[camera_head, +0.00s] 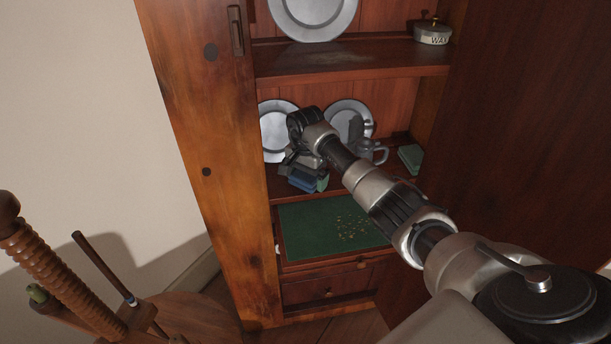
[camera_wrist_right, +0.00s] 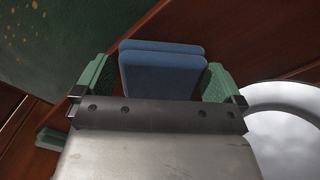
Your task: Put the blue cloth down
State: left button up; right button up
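The folded blue cloth (camera_head: 301,181) lies at the front of the middle cupboard shelf, under my right gripper (camera_head: 306,172). In the right wrist view the blue cloth (camera_wrist_right: 160,72) shows as a flat, two-layered block between the green-padded fingers of my right gripper (camera_wrist_right: 158,85). The fingers stand wide apart, one on each side of the cloth, with narrow gaps showing beside it. Its underside and contact with the shelf are hidden. My left gripper is not in view.
Pewter plates (camera_head: 275,130) and a mug (camera_head: 372,151) stand behind the gripper. A green block (camera_head: 410,157) lies to the right on the shelf. Below is a green surface (camera_head: 318,226) with crumbs. A wooden spinning-wheel-like piece (camera_head: 50,265) stands left of the cupboard.

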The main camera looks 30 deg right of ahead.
aim_at(306, 174)
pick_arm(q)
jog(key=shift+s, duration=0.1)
pick_arm(e)
jog(key=shift+r, duration=0.1)
jog(key=shift+r, duration=0.15)
notch_tip(306, 174, up, 7)
jog(key=shift+f+p, duration=0.15)
jog(key=shift+p, duration=0.2)
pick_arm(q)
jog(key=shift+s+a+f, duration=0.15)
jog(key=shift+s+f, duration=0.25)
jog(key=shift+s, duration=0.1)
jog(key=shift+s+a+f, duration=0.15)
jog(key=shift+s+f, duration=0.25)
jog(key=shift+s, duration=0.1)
pick_arm(e)
jog(key=shift+r, duration=0.3)
